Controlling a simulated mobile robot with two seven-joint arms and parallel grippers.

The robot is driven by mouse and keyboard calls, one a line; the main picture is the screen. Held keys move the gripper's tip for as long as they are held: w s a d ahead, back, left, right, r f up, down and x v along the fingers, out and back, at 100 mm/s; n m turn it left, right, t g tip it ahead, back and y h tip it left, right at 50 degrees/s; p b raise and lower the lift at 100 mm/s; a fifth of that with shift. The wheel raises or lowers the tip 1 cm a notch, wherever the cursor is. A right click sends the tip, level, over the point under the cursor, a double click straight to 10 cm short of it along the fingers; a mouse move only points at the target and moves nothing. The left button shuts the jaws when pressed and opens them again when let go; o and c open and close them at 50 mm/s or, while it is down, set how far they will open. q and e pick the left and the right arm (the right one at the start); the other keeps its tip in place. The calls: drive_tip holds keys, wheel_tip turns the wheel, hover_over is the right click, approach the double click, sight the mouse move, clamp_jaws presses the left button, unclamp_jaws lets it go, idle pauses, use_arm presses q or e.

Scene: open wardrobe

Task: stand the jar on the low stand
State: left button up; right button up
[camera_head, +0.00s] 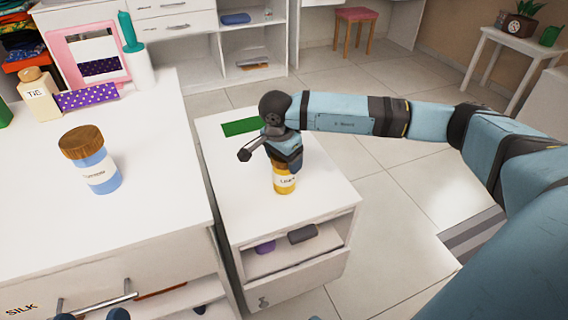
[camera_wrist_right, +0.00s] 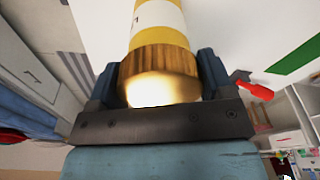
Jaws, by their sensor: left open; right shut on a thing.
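A yellow jar (camera_head: 284,183) with a white label is upright over the top of the low white stand (camera_head: 325,200). I cannot tell whether its base touches the top. My right gripper (camera_head: 284,160) is shut on it from above, and its wooden lid (camera_wrist_right: 160,72) lies between the fingers in the right wrist view. A blue jar (camera_head: 100,172) with a wooden lid stands on the white dresser top at left. My left gripper (camera_head: 92,315) shows only as blue tips at the bottom edge, open and away from both jars.
A green patch (camera_head: 240,127) lies on the stand's far part. The stand's shelf holds a purple item (camera_head: 265,247) and a grey item (camera_head: 303,233). A pink-framed mirror (camera_head: 92,55) and bottles stand on the dresser's back. The stand's right front top is clear.

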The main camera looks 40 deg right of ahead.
use_arm(q)
drive_tip(key=shift+f, duration=0.15)
use_arm(e)
drive_tip(key=shift+f, duration=0.3)
use_arm(q)
drive_tip(key=shift+f, duration=0.1)
use_arm(e)
drive_tip(key=shift+f, duration=0.15)
drive_tip(key=o, duration=1.2)
drive_tip(key=shift+r, duration=0.3)
drive_tip(key=r+p, duration=0.1)
drive_tip(key=r, duration=0.3)
drive_tip(key=a+r+p, duration=0.1)
drive_tip(key=r, duration=0.2)
drive_tip(key=r+p, duration=0.2)
drive_tip(key=r, duration=0.2)
drive_tip(key=shift+s+a+r, duration=0.15)
drive_tip(key=shift+a+r, duration=0.15)
drive_tip(key=shift+a, duration=0.1)
use_arm(q)
wheel_tip(320, 180, up, 6)
drive_tip(key=t, duration=0.2)
drive_tip(key=shift+s+a+n, duration=0.15)
drive_tip(key=shift+a+n, duration=0.1)
drive_tip(key=shift+n, duration=0.05)
